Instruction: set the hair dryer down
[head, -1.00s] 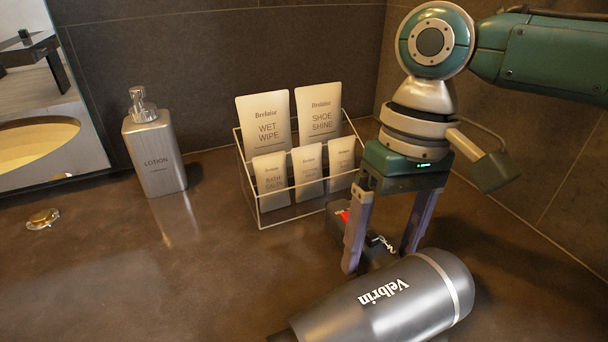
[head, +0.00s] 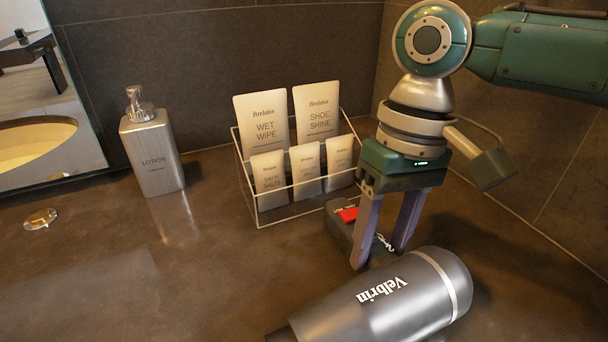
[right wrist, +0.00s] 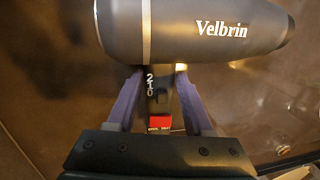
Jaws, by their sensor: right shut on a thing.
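The grey hair dryer (head: 420,305), marked "Velbrin", lies on its side low at the counter in the front right of the head view. Its barrel also fills the top of the right wrist view (right wrist: 180,35). Its dark handle with a red button (head: 348,214) points back toward the rack. My right gripper (head: 382,255) points down with its two purple fingers on either side of the handle, close behind the barrel, and is shut on it. I cannot tell whether the dryer fully rests on the counter. My left gripper is not in view.
A wire rack (head: 259,205) of sachets stands just behind the handle. A lotion bottle (head: 153,150) stands further left, with a small brass drain-like fitting (head: 40,219) beyond it. The counter (head: 190,270) at front left is clear. Tiled walls close off the back and right.

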